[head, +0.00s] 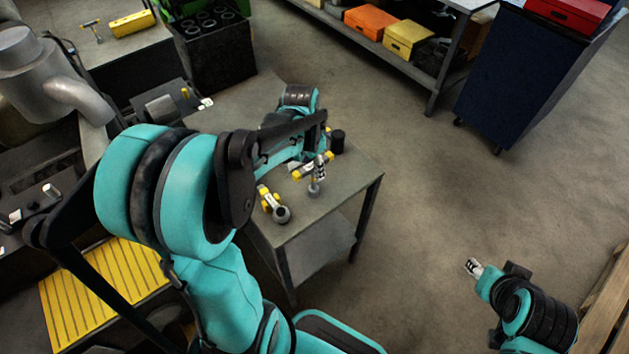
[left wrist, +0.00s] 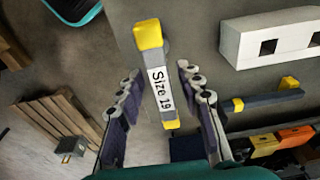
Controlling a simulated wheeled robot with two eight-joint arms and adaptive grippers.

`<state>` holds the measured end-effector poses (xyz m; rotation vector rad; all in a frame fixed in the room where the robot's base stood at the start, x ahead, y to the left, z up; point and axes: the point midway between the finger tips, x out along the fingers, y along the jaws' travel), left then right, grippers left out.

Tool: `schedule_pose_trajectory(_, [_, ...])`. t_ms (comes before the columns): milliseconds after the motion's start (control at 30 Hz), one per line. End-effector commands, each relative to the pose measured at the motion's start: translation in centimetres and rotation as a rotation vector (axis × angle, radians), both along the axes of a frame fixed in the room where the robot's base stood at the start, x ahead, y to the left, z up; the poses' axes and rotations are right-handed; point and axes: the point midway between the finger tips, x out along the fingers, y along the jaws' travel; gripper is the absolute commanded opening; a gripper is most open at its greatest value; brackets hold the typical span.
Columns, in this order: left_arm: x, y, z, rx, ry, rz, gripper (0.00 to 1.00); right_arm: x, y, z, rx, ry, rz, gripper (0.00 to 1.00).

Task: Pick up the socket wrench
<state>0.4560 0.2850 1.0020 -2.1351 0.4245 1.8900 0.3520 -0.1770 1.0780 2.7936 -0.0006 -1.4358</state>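A socket wrench (head: 300,173) with yellow handle ends stands on the small grey table (head: 345,190), its stem pointing down. In the left wrist view, a bar with yellow ends and a white "Size 19" label (left wrist: 158,88) lies between the fingers of my left gripper (left wrist: 160,75). A gap shows on both sides, so the gripper looks open around it. In the head view my left gripper (head: 321,166) is at this wrench, its hand partly hidden by the arm.
A black cylinder (head: 337,141) stands at the table's far edge. A shelf with orange (head: 370,22) and yellow boxes (head: 408,38) and a dark blue cabinet (head: 520,75) stand behind. Workbenches fill the left. The floor right of the table is clear.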

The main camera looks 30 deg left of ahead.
Motion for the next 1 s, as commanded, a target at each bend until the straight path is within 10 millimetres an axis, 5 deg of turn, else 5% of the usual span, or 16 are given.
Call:
schedule_pose_trajectory(300, [0.7, -0.1, -4.5, 0.000, 0.000, -0.001, 0.36, 0.0, 0.0, -2.1, 0.000, 0.000, 0.000, 0.40])
schedule_pose_trajectory(567, [0.8, -0.1, -4.8, 0.000, 0.000, -0.001, 0.36, 0.0, 0.0, -2.0, 0.000, 0.000, 0.000, 0.40])
schedule_pose_trajectory(700, [0.8, -0.1, -4.7, 0.000, 0.000, 0.000, 0.00, 0.0, 0.0, -2.0, 0.000, 0.000, 0.000, 0.40])
schedule_pose_trajectory(1000, [0.7, -0.1, -4.7, 0.000, 0.000, 0.000, 0.00, 0.0, 0.0, -2.0, 0.000, 0.000, 0.000, 0.40])
